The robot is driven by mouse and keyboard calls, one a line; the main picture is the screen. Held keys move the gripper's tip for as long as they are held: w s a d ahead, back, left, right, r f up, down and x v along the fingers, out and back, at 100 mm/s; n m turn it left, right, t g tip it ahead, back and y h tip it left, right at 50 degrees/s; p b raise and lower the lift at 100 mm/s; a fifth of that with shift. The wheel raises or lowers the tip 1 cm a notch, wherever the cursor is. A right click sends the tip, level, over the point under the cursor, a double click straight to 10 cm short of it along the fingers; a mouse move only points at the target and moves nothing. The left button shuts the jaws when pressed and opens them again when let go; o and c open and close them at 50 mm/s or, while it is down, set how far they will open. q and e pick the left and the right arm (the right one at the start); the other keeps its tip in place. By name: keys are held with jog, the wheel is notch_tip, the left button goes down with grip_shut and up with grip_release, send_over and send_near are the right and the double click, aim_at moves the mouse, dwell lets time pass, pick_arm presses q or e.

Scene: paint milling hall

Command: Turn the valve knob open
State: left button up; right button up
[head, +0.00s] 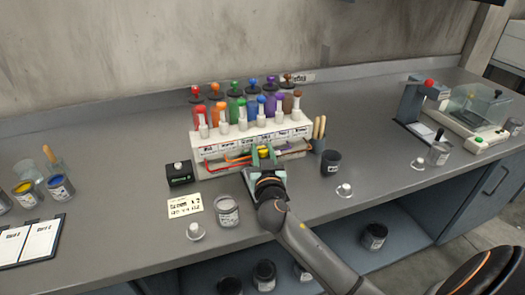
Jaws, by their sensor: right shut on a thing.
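The dispenser rack (200,165) stands on the grey workbench, with several coloured bottles in a row on top and labels along its front. A yellow valve knob (264,150) sits at the rack's lower front, near coloured tubes. My right gripper (264,156) reaches in from the lower right, its green-tipped fingers on either side of the yellow knob and shut on it. The fingers and wrist hide part of the knob and the rack front behind. How far the knob is turned cannot be told. My left gripper is not in view.
A black box with a light button (179,173), a label card (185,206) and a glass jar (227,212) stand left of my wrist. A dark cup (330,162) and a brush holder stand right. A balance (475,110) is farther right.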

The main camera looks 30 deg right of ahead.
grip_shut()
